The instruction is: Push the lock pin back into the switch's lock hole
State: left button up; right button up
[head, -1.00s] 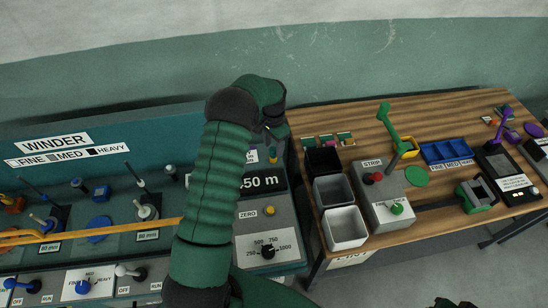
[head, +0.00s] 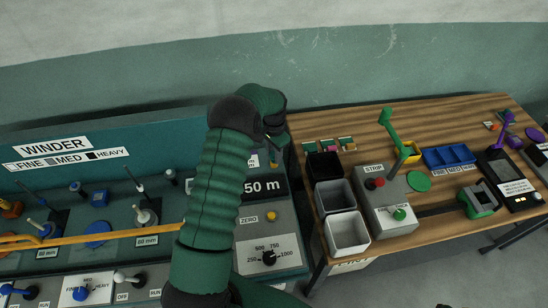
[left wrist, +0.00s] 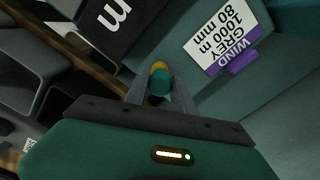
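My left gripper (head: 270,130) is over the back right of the winder console, in front of the panel above the "50 m" display (head: 264,187). In the left wrist view my left gripper (left wrist: 160,80) has a small teal, round-ended piece with yellow behind it (left wrist: 160,78) between its fingers. I cannot tell whether the fingers grip it or only flank it, nor whether it is the lock pin. A small yellow piece (head: 273,161) shows just below the gripper. A white-lever OFF/RUN switch (head: 128,277) is at the console's front. No lock hole can be made out. My right gripper is out of view.
A purple-clipped tag (left wrist: 228,40) reading "WIND GREY 1000 m 80 mm" is close to the left gripper. A yellow bar (head: 90,239) crosses the console. To the right, a wooden table (head: 450,115) carries open bins (head: 347,233), a STRIP box (head: 392,190) and a blue tray (head: 450,156).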

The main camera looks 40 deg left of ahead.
pick_arm(q)
jog(key=c, duration=0.5)
jog(key=shift+d, duration=0.1)
jog(key=shift+r+p, duration=0.7)
jog(key=shift+r, duration=0.2)
jog(key=shift+r+p, duration=1.35)
jog(key=shift+r, duration=0.45)
jog(key=shift+r, duration=0.1)
notch_tip(320, 180, up, 4)
jog(key=p, duration=0.3)
